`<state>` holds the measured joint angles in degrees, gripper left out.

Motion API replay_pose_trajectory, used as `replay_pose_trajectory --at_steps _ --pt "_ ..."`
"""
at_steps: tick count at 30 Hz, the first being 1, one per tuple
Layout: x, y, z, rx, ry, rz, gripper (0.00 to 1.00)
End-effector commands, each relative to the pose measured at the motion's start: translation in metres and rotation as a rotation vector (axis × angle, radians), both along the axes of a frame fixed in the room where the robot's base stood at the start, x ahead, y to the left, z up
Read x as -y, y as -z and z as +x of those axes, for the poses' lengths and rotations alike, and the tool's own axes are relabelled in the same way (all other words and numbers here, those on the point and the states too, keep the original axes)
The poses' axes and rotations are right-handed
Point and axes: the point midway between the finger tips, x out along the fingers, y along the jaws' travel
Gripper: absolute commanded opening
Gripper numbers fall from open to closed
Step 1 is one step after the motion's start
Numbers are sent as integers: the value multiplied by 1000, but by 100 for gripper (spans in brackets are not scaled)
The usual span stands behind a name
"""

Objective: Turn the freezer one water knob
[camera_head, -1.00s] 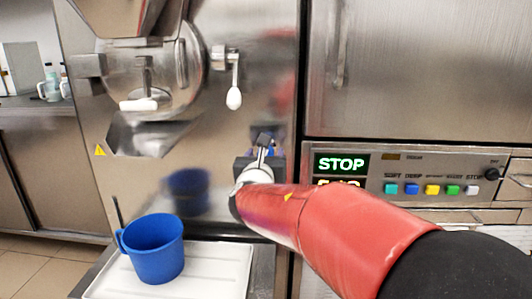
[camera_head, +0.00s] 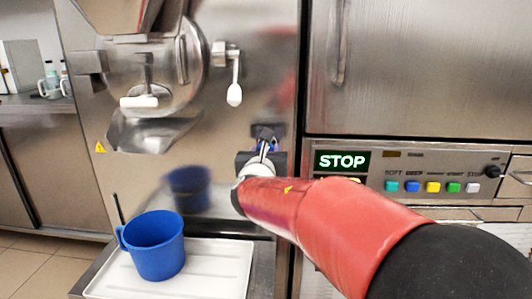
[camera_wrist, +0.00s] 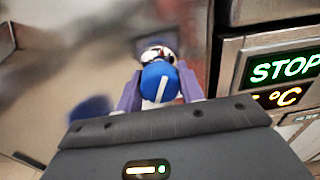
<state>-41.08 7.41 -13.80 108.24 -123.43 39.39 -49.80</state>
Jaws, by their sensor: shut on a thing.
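The water knob (camera_wrist: 158,82) is a round blue knob with a white line across its face, on the steel front of the left-hand freezer (camera_head: 262,60). In the wrist view my gripper (camera_wrist: 160,90) has one finger on each side of the knob and is shut on it. The white line stands nearly upright, leaning a little to the right. In the head view my gripper (camera_head: 264,145) reaches the freezer front, and the wrist hides most of the knob.
A blue mug (camera_head: 156,247) stands on a white tray (camera_head: 220,265) below the spout. A white-handled lever (camera_head: 235,93) hangs above left of my gripper. To the right is a panel with a STOP display (camera_head: 342,161) and coloured buttons (camera_head: 432,187).

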Motion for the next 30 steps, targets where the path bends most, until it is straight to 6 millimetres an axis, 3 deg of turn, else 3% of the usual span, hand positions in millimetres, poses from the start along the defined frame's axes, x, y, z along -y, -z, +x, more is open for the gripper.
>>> replay_pose_trajectory --at_steps 8,30 --pt "0 5 0 8 0 152 15" --pt "0 4 0 32 1 834 15"
